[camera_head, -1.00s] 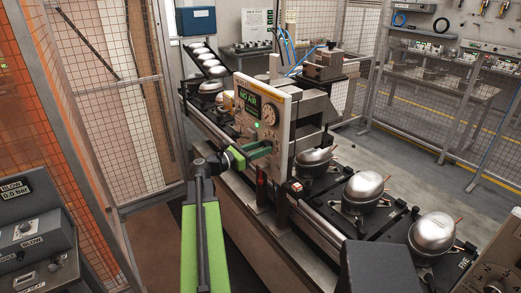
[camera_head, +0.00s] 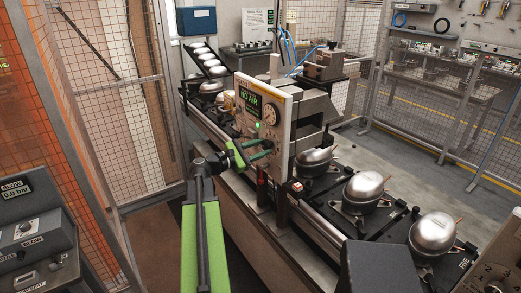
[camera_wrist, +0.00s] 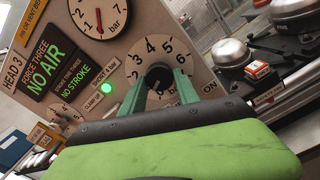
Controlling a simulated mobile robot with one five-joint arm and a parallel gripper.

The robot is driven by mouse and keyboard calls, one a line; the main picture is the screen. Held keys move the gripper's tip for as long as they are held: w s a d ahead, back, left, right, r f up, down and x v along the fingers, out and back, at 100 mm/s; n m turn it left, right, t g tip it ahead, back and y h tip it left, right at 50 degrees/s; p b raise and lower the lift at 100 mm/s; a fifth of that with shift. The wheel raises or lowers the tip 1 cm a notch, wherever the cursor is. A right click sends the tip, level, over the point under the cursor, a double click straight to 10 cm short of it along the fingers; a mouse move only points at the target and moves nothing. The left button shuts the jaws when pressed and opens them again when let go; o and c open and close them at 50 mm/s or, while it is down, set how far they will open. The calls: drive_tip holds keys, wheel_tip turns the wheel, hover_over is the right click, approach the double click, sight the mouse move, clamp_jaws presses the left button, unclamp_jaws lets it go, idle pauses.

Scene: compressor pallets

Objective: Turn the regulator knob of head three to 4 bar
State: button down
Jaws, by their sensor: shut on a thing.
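The head three panel (camera_head: 284,114) stands upright over the conveyor in the head view. Its labels read HEAD 3 and NO AIR in the wrist view, beside a lit green lamp (camera_wrist: 107,89). The fingers and the wrist hide the lower part of the dial, and the knob's pointer is too small to read. The gripper also shows at the panel in the head view (camera_head: 262,153).
A round gauge (camera_wrist: 97,14) with a red needle sits above the dial. An ON label (camera_wrist: 210,87) is to its right. Silver compressors (camera_head: 364,187) stand on the conveyor to the right. A grey control box (camera_head: 30,224) is at the left.

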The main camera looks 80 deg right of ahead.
drive_tip(key=m, duration=0.4)
drive_tip(key=shift+d+r+m, duration=0.1)
drive_tip(key=shift+r+m, duration=0.1)
drive_tip(key=shift+m, duration=0.1)
drive_tip(key=m, duration=0.3)
drive_tip(key=shift+m, duration=0.3)
drive_tip(key=m, duration=0.4)
drive_tip(key=shift+r+m, duration=0.1)
drive_tip(key=shift+m, duration=0.2)
drive_tip(key=m, duration=0.3)
drive_tip(key=shift+m, duration=0.3)
drive_tip(key=m, duration=0.5)
drive_tip(key=shift+r+p, duration=0.1)
drive_tip(key=shift+p, duration=0.2)
drive_tip(key=shift+s+m, duration=0.1)
drive_tip(key=shift+m, duration=2.3)
